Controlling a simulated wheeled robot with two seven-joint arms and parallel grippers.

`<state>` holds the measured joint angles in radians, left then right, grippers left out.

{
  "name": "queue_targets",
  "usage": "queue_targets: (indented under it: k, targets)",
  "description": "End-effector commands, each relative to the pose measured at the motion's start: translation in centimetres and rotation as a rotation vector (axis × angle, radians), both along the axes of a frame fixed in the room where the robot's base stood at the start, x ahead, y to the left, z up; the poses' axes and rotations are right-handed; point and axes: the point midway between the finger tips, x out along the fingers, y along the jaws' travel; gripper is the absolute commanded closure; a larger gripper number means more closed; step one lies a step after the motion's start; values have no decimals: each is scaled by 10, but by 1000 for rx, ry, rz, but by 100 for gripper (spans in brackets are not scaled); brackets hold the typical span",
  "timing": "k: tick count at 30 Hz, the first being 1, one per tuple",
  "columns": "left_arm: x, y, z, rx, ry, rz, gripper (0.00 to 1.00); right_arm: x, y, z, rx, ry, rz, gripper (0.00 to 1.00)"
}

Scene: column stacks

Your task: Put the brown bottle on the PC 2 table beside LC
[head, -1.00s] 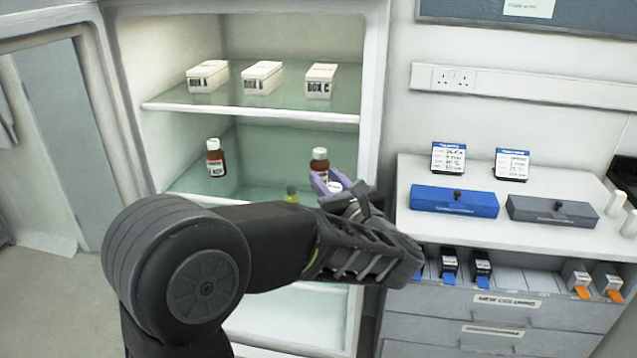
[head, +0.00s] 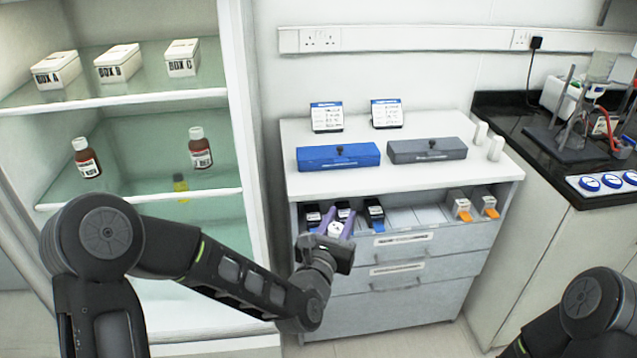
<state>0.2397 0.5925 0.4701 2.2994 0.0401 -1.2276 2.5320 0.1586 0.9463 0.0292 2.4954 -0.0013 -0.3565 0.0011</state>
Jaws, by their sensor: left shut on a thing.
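My left gripper (head: 328,236), with purple fingers, is shut on a white-capped bottle (head: 335,229). Mostly the cap shows; its body is hidden by the gripper, so I cannot tell its colour. The gripper is outside the fridge, in front of the drawer cabinet's open top drawer. Two brown bottles with white caps and labels stand on the fridge's middle shelf, one at the left (head: 86,160) and one at the right (head: 201,150). No table marked PC 2 or LC can be made out. My right gripper is out of view; only part of that arm shows at the lower right.
The cabinet top (head: 460,178) holds a blue case (head: 338,158), a grey case (head: 427,151) and two cards. Small boxes sit in the open drawer (head: 415,216). A black bench (head: 505,110) with lab stands is at right. The fridge (head: 255,200) is at left.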

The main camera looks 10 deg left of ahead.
Motion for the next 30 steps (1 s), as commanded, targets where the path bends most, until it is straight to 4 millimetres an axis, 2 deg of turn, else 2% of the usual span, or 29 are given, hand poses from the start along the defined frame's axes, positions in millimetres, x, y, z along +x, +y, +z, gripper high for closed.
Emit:
queue_targets:
  k: [1, 3, 5, 9, 13, 17, 30]
  targets:
    - [-2, 11, -13, -6, 7, -5, 100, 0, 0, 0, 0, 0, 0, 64]
    - [-5, 24, -23, -4, 6, -7, 100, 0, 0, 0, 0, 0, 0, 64]
    - [-6, 40, -29, -4, 3, 7, 100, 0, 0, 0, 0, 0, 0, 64]
    - [-8, 85, -45, -1, 0, 79, 100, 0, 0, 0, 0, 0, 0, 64]
    - [-10, 112, -54, 3, -4, 128, 100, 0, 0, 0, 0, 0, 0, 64]
    - [-10, 119, -56, 4, -5, 142, 100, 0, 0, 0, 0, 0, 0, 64]
    - [-10, 118, -57, 5, -4, 142, 100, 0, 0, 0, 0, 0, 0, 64]
